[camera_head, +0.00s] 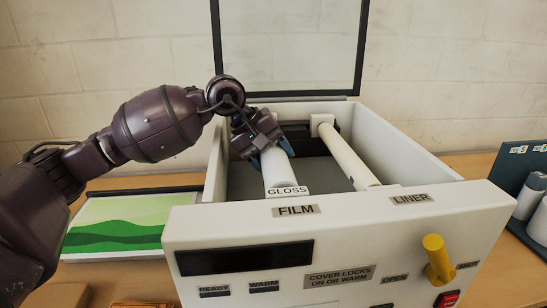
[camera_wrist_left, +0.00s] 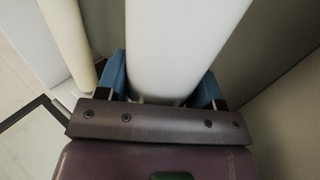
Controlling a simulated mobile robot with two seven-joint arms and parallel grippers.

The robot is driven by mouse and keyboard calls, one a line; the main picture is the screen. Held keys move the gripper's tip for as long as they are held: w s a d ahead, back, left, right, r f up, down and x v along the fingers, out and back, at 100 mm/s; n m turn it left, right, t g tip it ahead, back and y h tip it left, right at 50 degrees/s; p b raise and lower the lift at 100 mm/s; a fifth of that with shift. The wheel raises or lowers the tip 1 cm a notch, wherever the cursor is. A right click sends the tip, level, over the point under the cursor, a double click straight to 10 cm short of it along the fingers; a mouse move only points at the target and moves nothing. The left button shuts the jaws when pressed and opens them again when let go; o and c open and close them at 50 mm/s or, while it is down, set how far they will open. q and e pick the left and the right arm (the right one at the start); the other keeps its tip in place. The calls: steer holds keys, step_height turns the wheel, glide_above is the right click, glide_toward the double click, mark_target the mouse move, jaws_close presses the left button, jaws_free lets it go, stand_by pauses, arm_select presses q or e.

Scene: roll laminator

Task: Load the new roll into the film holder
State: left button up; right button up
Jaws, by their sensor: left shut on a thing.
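A white roll (camera_head: 276,166) lies inside the laminator at the slot labelled FILM, with its near end by a GLOSS label. My left gripper (camera_head: 270,148) is over the roll's far part, with blue fingers on either side of it. In the left wrist view the gripper (camera_wrist_left: 168,85) is shut on the white roll (camera_wrist_left: 180,45), one blue finger at each side. Whether the roll's ends are seated in the film holder is hidden by my gripper and the front wall. My right gripper is not in view.
The laminator (camera_head: 400,150) has its clear cover (camera_head: 290,45) standing open at the back. A second roll (camera_head: 345,155) lies at the LINER side. A yellow lever (camera_head: 437,258) is on the front. A dark rack (camera_head: 527,185) with white rolls stands right; a green picture (camera_head: 120,225) lies left.

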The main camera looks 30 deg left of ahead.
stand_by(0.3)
arm_select(q)
steer(key=shift+f, duration=0.35)
steer(key=o, duration=1.4)
steer(key=shift+o, duration=0.2)
steer(key=shift+r, duration=0.55)
steer(key=v, duration=1.1)
steer(key=shift+s+a+r, duration=0.15)
steer(key=shift+s, duration=0.1)
steer(key=shift+r, duration=0.1)
